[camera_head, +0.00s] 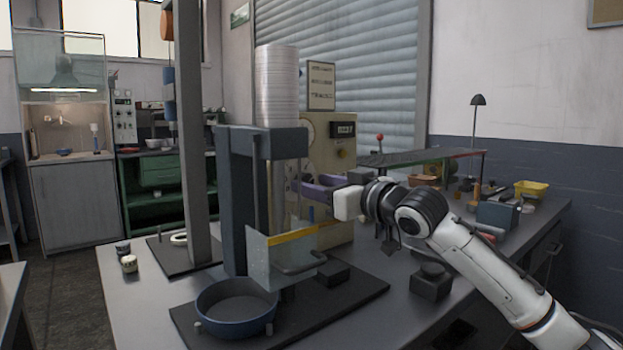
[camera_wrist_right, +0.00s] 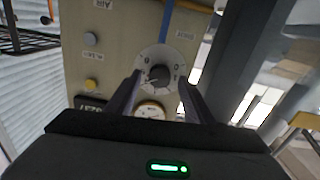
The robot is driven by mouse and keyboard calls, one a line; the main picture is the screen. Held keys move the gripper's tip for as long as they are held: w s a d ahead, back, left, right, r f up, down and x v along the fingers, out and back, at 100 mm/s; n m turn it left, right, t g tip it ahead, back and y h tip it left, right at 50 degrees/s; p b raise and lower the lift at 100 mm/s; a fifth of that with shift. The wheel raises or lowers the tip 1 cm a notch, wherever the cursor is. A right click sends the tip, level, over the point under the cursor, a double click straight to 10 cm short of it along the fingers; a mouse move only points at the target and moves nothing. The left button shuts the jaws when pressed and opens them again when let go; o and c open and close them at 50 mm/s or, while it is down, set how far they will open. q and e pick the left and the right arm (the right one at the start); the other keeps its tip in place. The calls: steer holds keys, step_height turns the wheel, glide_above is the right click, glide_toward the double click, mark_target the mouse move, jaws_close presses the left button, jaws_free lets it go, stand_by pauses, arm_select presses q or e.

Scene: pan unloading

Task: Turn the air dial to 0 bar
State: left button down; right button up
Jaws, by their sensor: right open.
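The air dial (camera_wrist_right: 160,75) is a dark round knob on a pale disc with small marks, on the beige panel (camera_wrist_right: 105,60). In the right wrist view it sits between and beyond the fingertips of my right gripper (camera_wrist_right: 160,88). The fingers are apart, one on each side of the knob; I cannot tell whether they touch it. The knob's setting is too small to read. In the head view my right gripper (camera_head: 305,187) reaches left to the front of the beige machine (camera_head: 335,160), where its fingers and the press hide most of the dial. My left gripper is out of view.
A round gauge (camera_wrist_right: 150,110) and a digital display (camera_wrist_right: 90,104) are near the dial. A dark press frame (camera_head: 232,200) with a clear guard (camera_head: 285,262) stands close to my right gripper. A blue round pan (camera_head: 235,308) is at the front.

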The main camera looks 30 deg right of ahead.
steer(key=shift+w, duration=0.9)
steer(key=shift+c, duration=0.5)
